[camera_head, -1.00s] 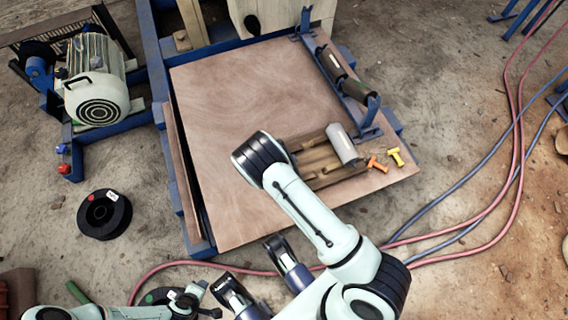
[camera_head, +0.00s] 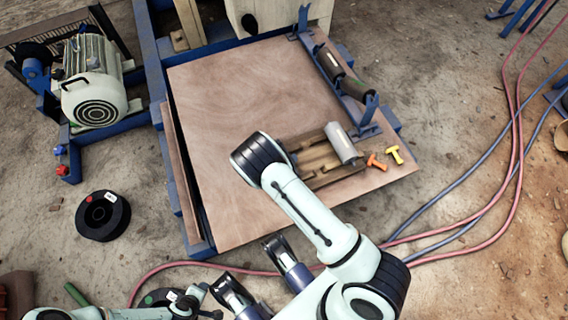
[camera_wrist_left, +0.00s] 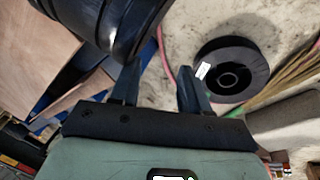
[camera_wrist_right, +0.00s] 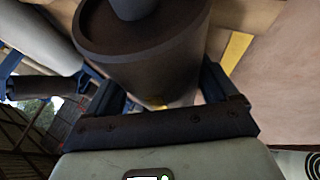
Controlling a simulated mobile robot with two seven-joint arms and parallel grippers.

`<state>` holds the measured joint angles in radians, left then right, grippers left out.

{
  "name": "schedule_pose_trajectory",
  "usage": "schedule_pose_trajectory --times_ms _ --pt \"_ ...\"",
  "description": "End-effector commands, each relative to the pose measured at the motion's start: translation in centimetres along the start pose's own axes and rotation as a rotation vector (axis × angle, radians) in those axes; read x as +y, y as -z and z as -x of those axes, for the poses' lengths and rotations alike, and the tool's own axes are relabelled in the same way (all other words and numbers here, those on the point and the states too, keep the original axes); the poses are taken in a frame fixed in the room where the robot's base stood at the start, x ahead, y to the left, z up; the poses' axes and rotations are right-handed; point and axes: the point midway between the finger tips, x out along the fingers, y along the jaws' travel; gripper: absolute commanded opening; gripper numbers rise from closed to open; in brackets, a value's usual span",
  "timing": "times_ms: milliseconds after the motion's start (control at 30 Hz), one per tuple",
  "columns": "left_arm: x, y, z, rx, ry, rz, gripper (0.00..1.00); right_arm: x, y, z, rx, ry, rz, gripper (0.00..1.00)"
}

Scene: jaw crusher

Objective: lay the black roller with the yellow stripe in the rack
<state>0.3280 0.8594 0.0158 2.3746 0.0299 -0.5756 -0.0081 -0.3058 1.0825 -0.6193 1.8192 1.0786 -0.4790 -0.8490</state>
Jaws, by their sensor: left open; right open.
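The blue rack (camera_head: 367,128) stands along the right side of the wooden board, with dark rollers (camera_head: 329,65) lying between its brackets. A thick dark roller (camera_wrist_right: 140,55) fills the right wrist view, its end face and shaft toward the top. A small yellow sliver shows low on it, perhaps its stripe. My right gripper (camera_wrist_right: 157,88) is open, with a finger on each side of this roller. In the head view my right arm hides this gripper and the roller. My left gripper (camera_head: 252,266) is open and empty, near the board's front edge.
A light grey roller (camera_head: 342,143) lies on a slatted wooden tray (camera_head: 318,165). An orange piece (camera_head: 376,163) and a yellow piece (camera_head: 395,155) lie beside it. A black spool (camera_head: 103,215) and a motor (camera_head: 95,85) stand left. The board's (camera_head: 230,95) upper left is clear.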

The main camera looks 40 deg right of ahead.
Motion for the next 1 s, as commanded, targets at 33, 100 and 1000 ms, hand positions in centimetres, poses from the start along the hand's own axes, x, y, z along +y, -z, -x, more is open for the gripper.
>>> schedule_pose_trajectory --times_ms 33,100,1000 --pt "-0.4 -0.6 -0.1 -0.016 0.008 0.005 0.46 -0.8 -0.1 0.1 -0.003 0.017 0.005 1.00" --pt "-0.8 -1.2 0.1 -0.037 0.017 0.010 0.46 -0.8 0.0 0.8 -0.002 0.019 0.007 1.00" --pt "2.8 -3.7 6.2 -0.107 -0.035 -0.028 0.46 0.1 -0.1 13.4 0.001 -0.002 -0.001 1.00"
